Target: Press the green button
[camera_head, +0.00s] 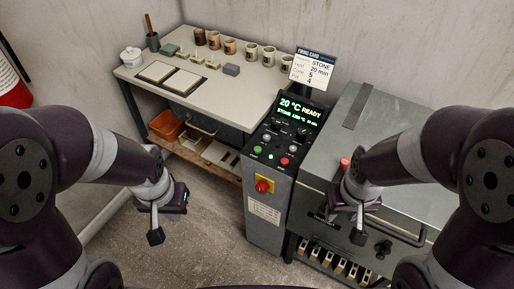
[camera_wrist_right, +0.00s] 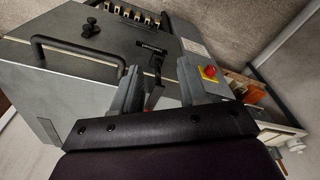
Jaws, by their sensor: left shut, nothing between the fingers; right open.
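The green button (camera_head: 257,150) is on the sloped top of the grey control pedestal (camera_head: 262,215), at the left of a row of buttons. A red button (camera_head: 284,161) is at the right of that row. A small lit green spot (camera_head: 275,156) lies between them. My left gripper (camera_head: 156,237) is shut and empty, left of the pedestal and apart from it. My right gripper (camera_head: 358,237) is open in front of the kiln, right of the pedestal. In the right wrist view its fingers (camera_wrist_right: 158,82) are spread with nothing held. The green button is not visible in that view.
A red emergency knob on a yellow plate (camera_head: 264,186) sits on the pedestal's front; it also shows in the right wrist view (camera_wrist_right: 209,72). The metal kiln (camera_head: 400,115) stands right. A worktable (camera_head: 235,92) with cups stands behind. Floor left of the pedestal is clear.

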